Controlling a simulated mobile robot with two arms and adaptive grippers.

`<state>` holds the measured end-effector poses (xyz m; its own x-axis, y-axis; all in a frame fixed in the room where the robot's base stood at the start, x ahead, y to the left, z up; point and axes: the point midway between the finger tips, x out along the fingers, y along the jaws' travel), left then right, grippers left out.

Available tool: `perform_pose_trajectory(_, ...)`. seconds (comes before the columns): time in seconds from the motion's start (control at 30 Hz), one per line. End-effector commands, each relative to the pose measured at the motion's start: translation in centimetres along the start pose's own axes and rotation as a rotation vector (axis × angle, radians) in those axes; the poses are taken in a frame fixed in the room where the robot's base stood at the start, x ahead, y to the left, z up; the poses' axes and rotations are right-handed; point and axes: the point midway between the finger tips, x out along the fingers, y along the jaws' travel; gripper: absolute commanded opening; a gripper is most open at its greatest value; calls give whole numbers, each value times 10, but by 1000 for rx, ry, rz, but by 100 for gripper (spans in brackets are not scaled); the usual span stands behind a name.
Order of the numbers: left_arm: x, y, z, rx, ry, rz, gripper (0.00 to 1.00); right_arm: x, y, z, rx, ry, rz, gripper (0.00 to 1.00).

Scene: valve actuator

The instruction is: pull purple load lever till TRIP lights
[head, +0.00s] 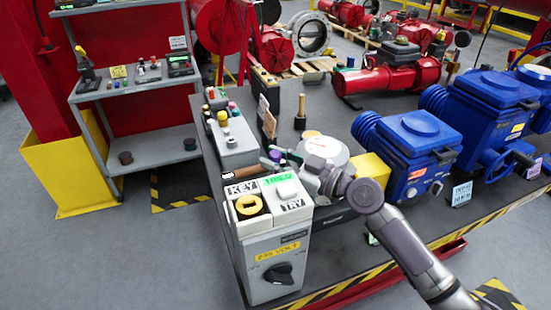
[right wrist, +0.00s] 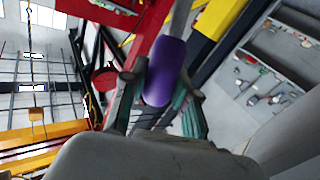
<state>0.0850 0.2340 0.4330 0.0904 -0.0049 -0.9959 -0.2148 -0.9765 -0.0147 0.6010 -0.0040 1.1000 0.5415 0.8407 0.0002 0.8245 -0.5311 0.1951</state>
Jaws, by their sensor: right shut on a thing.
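The purple load lever's grip (right wrist: 165,72) stands between the two fingers of my right gripper (right wrist: 158,88) in the right wrist view, and the fingers are shut on it. In the head view my right gripper (head: 274,160) is behind the grey control box, with only a small bit of purple (head: 276,155) showing at its tips. I cannot make out a TRIP light. A small green label (head: 277,181) glows on top of the control box (head: 272,262). My left gripper is not in view.
The box also carries a yellow ring (head: 250,205), KEY and TRY labels and a black knob (head: 279,273). Blue valve actuators (head: 412,145) stand to the right on the dark bench. A grey box with coloured buttons (head: 232,145) is behind left. Grey shelves (head: 140,92) stand at left.

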Motion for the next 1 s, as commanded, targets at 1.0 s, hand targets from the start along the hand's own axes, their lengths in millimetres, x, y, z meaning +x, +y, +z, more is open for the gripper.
perform_pose_trajectory(1.0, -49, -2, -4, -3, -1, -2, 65, 54, 42, 2, 319, -414, -82, 0)
